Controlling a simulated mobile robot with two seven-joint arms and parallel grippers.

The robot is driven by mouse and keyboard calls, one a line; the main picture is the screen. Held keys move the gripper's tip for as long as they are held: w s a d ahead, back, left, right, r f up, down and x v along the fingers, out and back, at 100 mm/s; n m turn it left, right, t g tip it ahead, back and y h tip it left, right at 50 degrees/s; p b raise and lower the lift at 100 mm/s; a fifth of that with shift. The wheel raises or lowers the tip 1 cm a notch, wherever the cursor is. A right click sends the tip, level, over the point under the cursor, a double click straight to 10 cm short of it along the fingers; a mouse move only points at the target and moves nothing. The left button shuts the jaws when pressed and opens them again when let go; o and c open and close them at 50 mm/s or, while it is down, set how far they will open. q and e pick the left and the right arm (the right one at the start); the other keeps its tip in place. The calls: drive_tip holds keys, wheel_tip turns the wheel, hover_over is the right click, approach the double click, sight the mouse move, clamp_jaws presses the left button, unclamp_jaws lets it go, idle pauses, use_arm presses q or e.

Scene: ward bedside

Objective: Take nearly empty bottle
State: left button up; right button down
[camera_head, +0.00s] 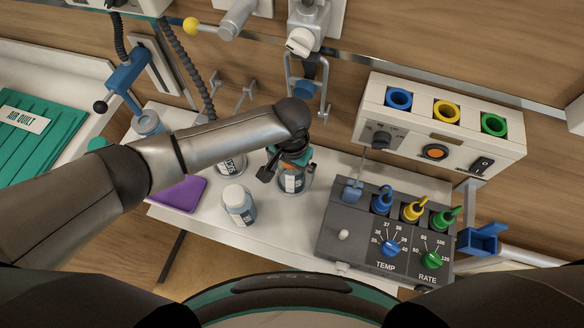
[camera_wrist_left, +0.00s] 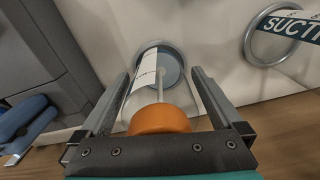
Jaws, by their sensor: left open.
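My left gripper (camera_head: 284,166) is over a bottle (camera_head: 292,183) with an orange cap and white label on the white bedside surface. In the left wrist view the gripper (camera_wrist_left: 160,80) is open, its two fingers on either side of this bottle; its orange cap (camera_wrist_left: 160,119) is close to the palm. Whether the fingers touch it I cannot tell. A white-capped bottle (camera_head: 238,206) stands in front, to the left. Liquid levels are hard to tell. My right gripper is not in view.
A grey control box (camera_head: 335,232) with TEMP and RATE knobs stands to the right. A ring with a SUCTION label (camera_wrist_left: 275,32) shows in the wrist view.

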use_arm(q)
drive_tip(key=c, duration=1.3)
drive_tip(key=shift+r, duration=0.2)
